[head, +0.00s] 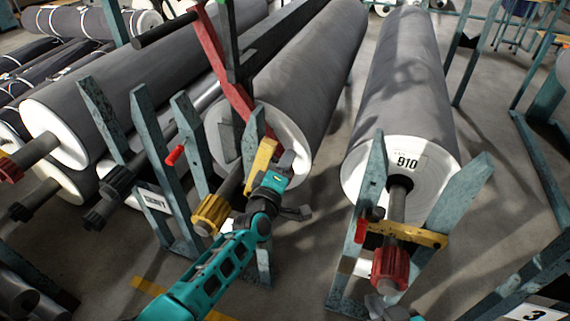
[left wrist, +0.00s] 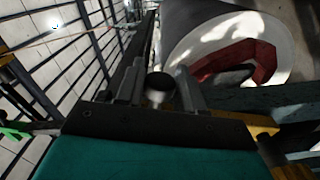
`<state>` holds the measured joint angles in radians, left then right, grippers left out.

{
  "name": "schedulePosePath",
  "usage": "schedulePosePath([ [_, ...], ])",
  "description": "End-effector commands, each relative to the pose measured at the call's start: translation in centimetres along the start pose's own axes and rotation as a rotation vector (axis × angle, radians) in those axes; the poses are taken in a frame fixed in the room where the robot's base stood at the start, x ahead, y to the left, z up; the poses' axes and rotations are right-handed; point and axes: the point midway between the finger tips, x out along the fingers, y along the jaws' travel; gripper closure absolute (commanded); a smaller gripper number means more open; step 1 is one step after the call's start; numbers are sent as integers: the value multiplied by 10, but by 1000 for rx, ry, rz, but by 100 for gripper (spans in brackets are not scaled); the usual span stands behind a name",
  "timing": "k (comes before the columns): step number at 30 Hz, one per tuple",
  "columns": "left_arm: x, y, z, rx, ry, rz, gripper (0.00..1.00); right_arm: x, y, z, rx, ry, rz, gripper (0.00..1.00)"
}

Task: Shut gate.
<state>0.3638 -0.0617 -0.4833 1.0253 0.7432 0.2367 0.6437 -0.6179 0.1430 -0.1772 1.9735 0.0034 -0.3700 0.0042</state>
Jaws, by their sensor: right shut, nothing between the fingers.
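A yellow gate bar (head: 262,160) on the middle rack stands tilted up, in front of the white end of the grey middle roll (head: 318,85). My left gripper (head: 300,200), on the teal arm, is just below and right of this bar; I cannot tell whether they touch. In the left wrist view its fingers (left wrist: 160,92) stand apart, with a dark round knob showing between or behind them. Another yellow gate bar (head: 405,236) lies across the right rack, below the roll marked 910 (head: 400,160). My right gripper (head: 395,309) is partly visible at the bottom edge, shut and empty.
Teal uprights (head: 190,140) of the middle rack stand left of my left gripper. A red bar (head: 222,65) slants down to the middle roll. More grey rolls (head: 90,115) lie at left. Bare floor (head: 495,215) shows at right.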

Motion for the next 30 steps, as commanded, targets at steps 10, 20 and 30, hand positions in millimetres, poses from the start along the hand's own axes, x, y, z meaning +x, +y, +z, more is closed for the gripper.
schedulePosePath([
  [10, 0, 0, 1, 0, -2, 0, 98, 0, 1, 1, -2, -2, 1, 100],
  [20, 0, 0, -1, -11, -3, -1, 100, 0, 2, 2, -4, -2, 2, 100],
  [30, 0, 7, -54, -333, 1, 1, 100, 7, 0, 12, 1, -14, -3, 100],
])
